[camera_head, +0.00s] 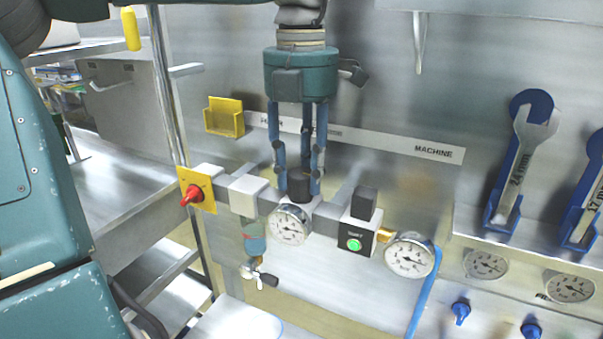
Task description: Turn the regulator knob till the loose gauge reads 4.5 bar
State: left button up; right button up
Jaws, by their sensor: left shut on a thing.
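My left gripper (299,178) comes down from the top centre with blue fingers, shut on the black regulator knob (300,187). A round white gauge (290,225) sits on the regulator just below the knob. A second round gauge (409,256) sits at the right end of the air line, beside a brass fitting and a blue hose. Both dials are too small to read, and I cannot tell for sure which is the loose one. My right gripper is not in view.
A red rotary handle (191,195) on a yellow plate is at the left of the line. A black block with a green button (354,245) stands right of the regulator. Wrenches (518,165) hang on the right wall.

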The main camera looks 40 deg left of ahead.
aim_at(300, 173)
pick_arm(q)
jog(key=shift+n, duration=0.6)
jog(key=o, duration=1.1)
jog(key=shift+s, duration=0.15)
jog(key=shift+o, duration=0.2)
notch_tip(300, 173, up, 12)
